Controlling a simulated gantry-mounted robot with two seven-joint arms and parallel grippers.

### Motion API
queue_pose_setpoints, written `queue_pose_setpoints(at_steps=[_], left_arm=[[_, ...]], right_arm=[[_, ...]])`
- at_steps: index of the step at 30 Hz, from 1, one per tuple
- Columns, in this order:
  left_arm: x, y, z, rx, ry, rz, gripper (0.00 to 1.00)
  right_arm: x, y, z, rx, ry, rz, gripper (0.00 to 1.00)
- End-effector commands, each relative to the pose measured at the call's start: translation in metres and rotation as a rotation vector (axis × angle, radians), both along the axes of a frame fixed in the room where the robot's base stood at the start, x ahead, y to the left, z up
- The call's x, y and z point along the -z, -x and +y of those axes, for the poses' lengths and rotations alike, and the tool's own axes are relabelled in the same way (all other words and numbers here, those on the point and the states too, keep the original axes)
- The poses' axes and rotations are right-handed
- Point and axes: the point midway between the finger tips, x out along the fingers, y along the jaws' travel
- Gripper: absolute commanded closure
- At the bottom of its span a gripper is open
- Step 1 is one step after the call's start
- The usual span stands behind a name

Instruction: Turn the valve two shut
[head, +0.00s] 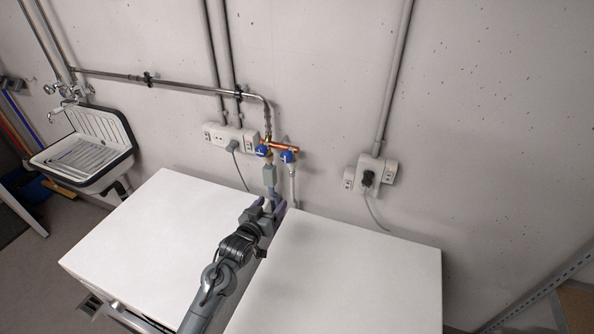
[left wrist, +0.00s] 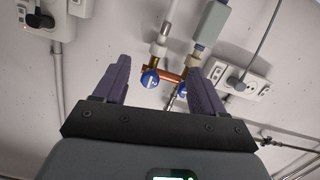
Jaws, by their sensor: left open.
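Two blue valve handles are on a copper pipe (head: 276,145) on the wall, behind the gap between two white machines. The left handle (head: 263,151) and right handle (head: 289,157) sit side by side; no label tells which is valve two. In the left wrist view, the picture is turned over: one handle (left wrist: 150,79) shows fully between the fingers, the other (left wrist: 182,88) is partly hidden by a finger. My left gripper (head: 270,205) is open and empty, below the valves and apart from them. My right gripper is not in view.
The left white machine top (head: 150,225) and right white machine top (head: 345,275) flank my left arm. Wall sockets (head: 230,137) with a plug are left of the valves, and another socket (head: 368,172) is right. A sink (head: 85,155) stands far left.

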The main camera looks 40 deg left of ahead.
Motion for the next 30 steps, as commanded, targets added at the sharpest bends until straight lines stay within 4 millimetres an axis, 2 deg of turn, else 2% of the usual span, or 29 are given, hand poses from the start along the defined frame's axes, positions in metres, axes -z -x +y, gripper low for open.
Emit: queue_pose_setpoints(at_steps=[1, 4, 6, 9, 14, 30], left_arm=[[-0.013, -0.012, 0.008, -0.014, 0.005, -0.036, 0.3], [-0.042, -0.026, 0.015, -0.027, 0.009, -0.094, 0.3], [-0.057, -0.033, 0.016, -0.028, 0.01, -0.121, 0.3], [-0.069, -0.04, 0.016, -0.027, 0.011, -0.141, 0.3], [-0.074, -0.054, 0.018, -0.026, 0.01, -0.147, 0.3], [-0.073, -0.125, 0.037, -0.027, 0.01, -0.145, 0.3]], right_arm=[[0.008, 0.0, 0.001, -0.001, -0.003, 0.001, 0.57], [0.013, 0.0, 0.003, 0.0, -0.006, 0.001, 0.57], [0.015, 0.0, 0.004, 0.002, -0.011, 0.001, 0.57], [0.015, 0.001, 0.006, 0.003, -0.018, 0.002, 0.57], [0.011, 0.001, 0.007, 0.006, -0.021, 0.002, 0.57], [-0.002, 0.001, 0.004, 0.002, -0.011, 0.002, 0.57]])
